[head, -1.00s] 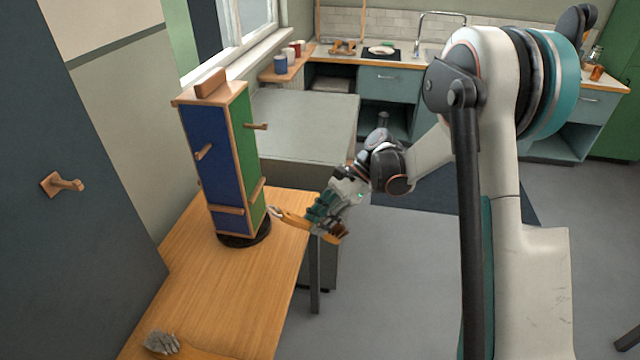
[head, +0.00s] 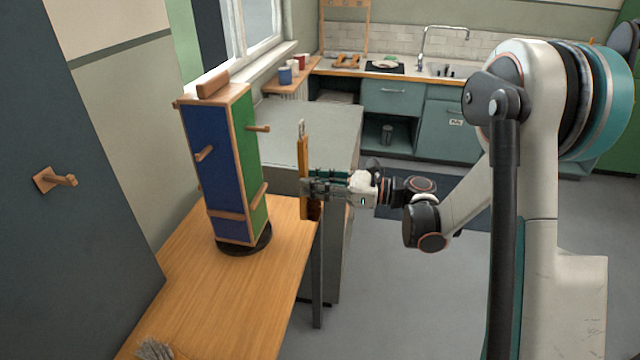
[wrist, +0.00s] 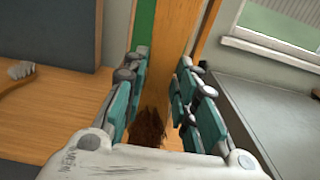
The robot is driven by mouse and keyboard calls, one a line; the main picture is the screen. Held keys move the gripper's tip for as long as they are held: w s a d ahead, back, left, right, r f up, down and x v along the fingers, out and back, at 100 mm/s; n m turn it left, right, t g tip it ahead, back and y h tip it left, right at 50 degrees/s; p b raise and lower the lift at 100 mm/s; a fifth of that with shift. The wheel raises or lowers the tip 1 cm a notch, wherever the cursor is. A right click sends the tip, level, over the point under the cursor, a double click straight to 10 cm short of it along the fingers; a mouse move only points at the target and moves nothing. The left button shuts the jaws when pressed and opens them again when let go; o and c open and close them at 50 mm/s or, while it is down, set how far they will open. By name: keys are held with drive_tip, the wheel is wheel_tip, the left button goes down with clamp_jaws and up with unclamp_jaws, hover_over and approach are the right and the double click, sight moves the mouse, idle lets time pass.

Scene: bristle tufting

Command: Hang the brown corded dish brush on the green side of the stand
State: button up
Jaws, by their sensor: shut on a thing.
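The brown dish brush (head: 304,165) is held upright in my gripper (head: 308,186), with its cord loop at the top and dark bristles low down. In the wrist view the brush's wooden handle (wrist: 174,70) runs between the two teal-padded fingers of my gripper (wrist: 162,100), brown bristles below. The stand (head: 228,165) is on the wooden table, with a blue side and a green side (head: 246,155). A wooden peg (head: 259,128) sticks out from the green side's upper part, and a wooden rail crosses lower down. The brush is to the right of the stand, apart from it.
The wooden table (head: 240,300) has free room in front of the stand. A grey brush (head: 154,349) lies at its near edge. A grey counter (head: 320,130) stands behind the brush.

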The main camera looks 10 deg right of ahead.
drive_tip(key=f+x, duration=0.1)
drive_tip(key=x, duration=0.8)
drive_tip(key=shift+a+f, duration=0.2)
drive_tip(key=shift+f, duration=0.15)
idle(0.4)
idle(0.6)
drive_tip(key=o, duration=1.2)
drive_tip(key=shift+b+v, duration=0.65)
drive_tip(key=shift+v, duration=2.75)
drive_tip(key=shift+r, duration=0.15)
